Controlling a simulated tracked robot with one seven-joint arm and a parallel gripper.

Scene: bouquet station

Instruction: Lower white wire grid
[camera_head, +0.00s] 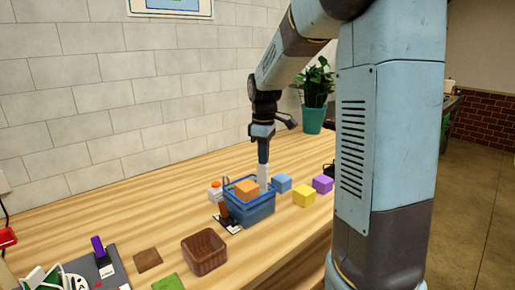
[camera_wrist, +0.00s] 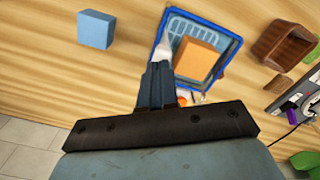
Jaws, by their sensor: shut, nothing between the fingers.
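A blue open-topped container (camera_head: 251,211) stands on the wooden table and also shows in the wrist view (camera_wrist: 236,45). An orange block (camera_head: 246,187) sits in it and shows in the wrist view (camera_wrist: 198,60). Pale, rounded wire-like bars (camera_wrist: 190,22) show at one end of the container; I cannot tell for sure that they are the white wire grid. My gripper (camera_head: 263,160) points down over the container's back edge, shut and empty. It shows in the wrist view (camera_wrist: 160,68). A small white piece (camera_head: 263,174) is just below the fingertips; contact cannot be told.
A light blue cube (camera_head: 281,183), yellow cube (camera_head: 304,196) and purple cube (camera_head: 323,184) lie right of the container. A brown wooden bowl (camera_head: 204,252) and a grey device (camera_head: 95,272) are at front left. A potted plant (camera_head: 314,95) stands behind.

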